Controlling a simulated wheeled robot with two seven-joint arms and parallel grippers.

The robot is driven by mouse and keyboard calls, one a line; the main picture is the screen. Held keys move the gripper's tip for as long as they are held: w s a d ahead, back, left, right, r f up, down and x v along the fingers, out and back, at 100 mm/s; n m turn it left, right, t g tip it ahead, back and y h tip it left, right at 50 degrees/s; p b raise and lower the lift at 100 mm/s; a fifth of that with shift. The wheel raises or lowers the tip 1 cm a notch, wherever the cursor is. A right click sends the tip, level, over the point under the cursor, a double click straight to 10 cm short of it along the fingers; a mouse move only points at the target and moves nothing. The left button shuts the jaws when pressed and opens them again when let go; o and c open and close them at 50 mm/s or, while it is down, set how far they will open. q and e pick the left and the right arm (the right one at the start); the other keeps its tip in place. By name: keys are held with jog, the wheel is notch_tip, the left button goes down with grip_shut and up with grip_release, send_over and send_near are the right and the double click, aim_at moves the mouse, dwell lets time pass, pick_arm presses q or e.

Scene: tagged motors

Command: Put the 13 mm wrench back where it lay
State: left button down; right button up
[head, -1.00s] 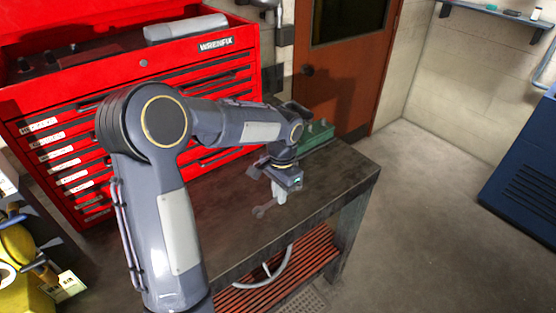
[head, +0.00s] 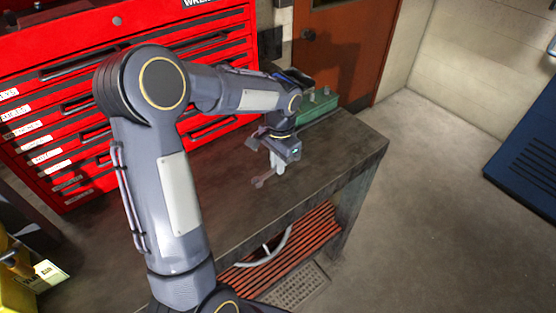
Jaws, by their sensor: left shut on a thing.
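My left gripper (head: 277,168) is low over the dark workbench top (head: 215,208), pointing down. It is shut on a grey wrench (head: 262,182), whose one end sticks out to the lower left of the fingers. The rest of the wrench is hidden by the fingers and wrist. I cannot tell whether the wrench touches the bench top or hangs just above it. Its size marking is too small to read. My right gripper is not in view.
A green box (head: 318,108) stands on the bench behind the gripper. A red tool chest (head: 110,95) with labelled drawers stands behind the bench at left. The bench's front and right parts are clear. A red slatted shelf (head: 300,245) lies below.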

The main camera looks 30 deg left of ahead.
pick_arm(q)
jog(key=shift+f, duration=0.35)
dwell(0.3)
jog(key=shift+f+m+b, duration=0.35)
jog(key=shift+f+m, duration=0.05)
jog(key=shift+f, duration=0.05)
jog(key=shift+f, duration=0.35)
dwell(0.7)
jog(key=shift+f+b, duration=0.45)
jog(key=shift+b, duration=0.1)
jog(key=c, duration=1.4)
grip_release()
jog(key=shift+r, duration=0.1)
